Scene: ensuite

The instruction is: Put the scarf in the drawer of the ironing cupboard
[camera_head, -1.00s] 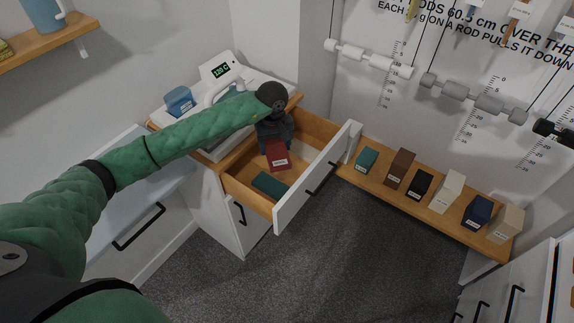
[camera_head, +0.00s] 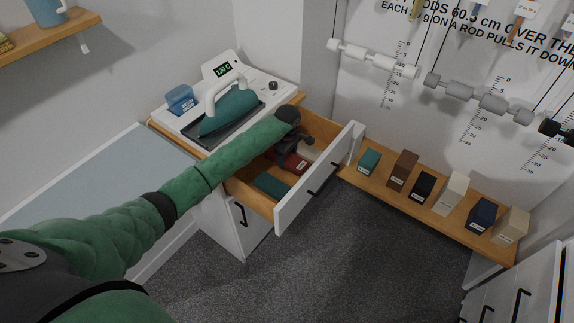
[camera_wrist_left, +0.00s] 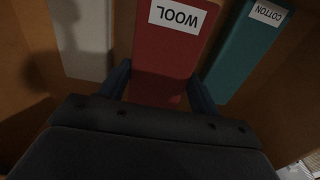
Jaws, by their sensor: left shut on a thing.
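My left gripper (camera_head: 287,150) reaches down into the open drawer (camera_head: 306,191) of the ironing cupboard. It is shut on a dark red piece labelled WOOL (camera_head: 286,164). In the left wrist view the gripper's fingers (camera_wrist_left: 160,90) stand on either side of this red piece (camera_wrist_left: 168,55). A teal piece labelled COTTON (camera_head: 272,184) lies beside it in the drawer and also shows in the left wrist view (camera_wrist_left: 242,45). A cream piece (camera_wrist_left: 82,38) lies on its other side. I cannot tell by shape which piece is a scarf. My right gripper is out of view.
An iron (camera_head: 229,108) rests on the cupboard top near a display and a blue container (camera_head: 181,99). A low shelf (camera_head: 400,195) with several small labelled blocks runs right of the drawer. Rods hang on the wall. Grey floor (camera_head: 350,260) is free in front.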

